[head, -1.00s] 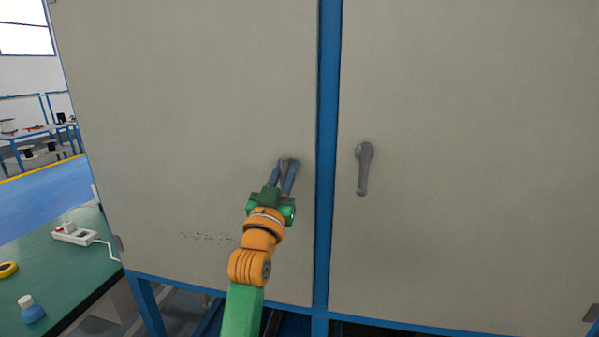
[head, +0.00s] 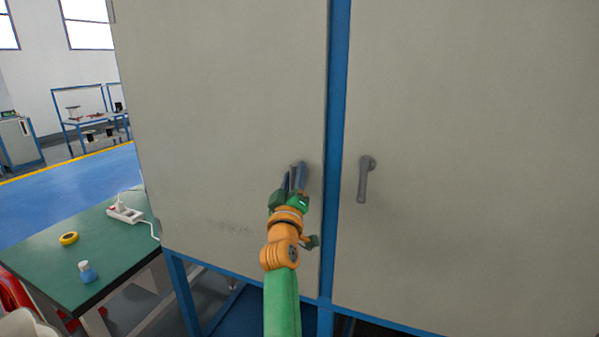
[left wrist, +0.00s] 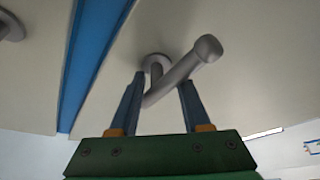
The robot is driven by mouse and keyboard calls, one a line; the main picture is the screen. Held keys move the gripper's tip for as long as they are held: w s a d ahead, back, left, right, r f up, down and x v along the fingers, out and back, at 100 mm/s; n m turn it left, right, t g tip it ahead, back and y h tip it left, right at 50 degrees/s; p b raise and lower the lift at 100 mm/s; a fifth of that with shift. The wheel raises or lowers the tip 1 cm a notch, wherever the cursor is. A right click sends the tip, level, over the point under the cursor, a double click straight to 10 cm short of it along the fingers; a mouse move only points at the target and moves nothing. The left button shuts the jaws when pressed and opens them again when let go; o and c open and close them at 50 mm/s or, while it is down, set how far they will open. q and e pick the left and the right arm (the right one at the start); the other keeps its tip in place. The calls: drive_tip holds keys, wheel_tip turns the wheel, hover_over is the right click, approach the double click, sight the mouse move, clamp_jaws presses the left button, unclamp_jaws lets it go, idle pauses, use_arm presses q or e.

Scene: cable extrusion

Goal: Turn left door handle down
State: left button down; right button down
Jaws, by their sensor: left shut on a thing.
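The left door handle (left wrist: 178,78) is a grey lever on a round mount, seen close up in the left wrist view. There it lies slanted, with its rounded end outside the fingers. In the head view, the gripper mostly hides this handle (head: 297,167). My left gripper (head: 294,180) is shut on the handle. In the left wrist view, the blue fingers of the gripper (left wrist: 160,102) stand on either side of the lever. The left door (head: 220,110) looks closed. My right gripper is not in view.
The right door (head: 470,150) has a grey handle (head: 365,178) that hangs down. A blue post (head: 336,130) runs between the doors. At the left, a green table (head: 110,245) holds a power strip (head: 125,214), yellow tape (head: 69,239) and a small bottle (head: 87,271).

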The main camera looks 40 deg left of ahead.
use_arm(q)
drive_tip(key=shift+w+f+n, duration=0.1)
drive_tip(key=shift+n, duration=0.4)
drive_tip(key=shift+c, duration=1.9)
unclamp_jaws()
drive_tip(key=b+v, duration=0.2)
drive_tip(key=v, duration=0.5)
drive_tip(key=shift+d, duration=0.1)
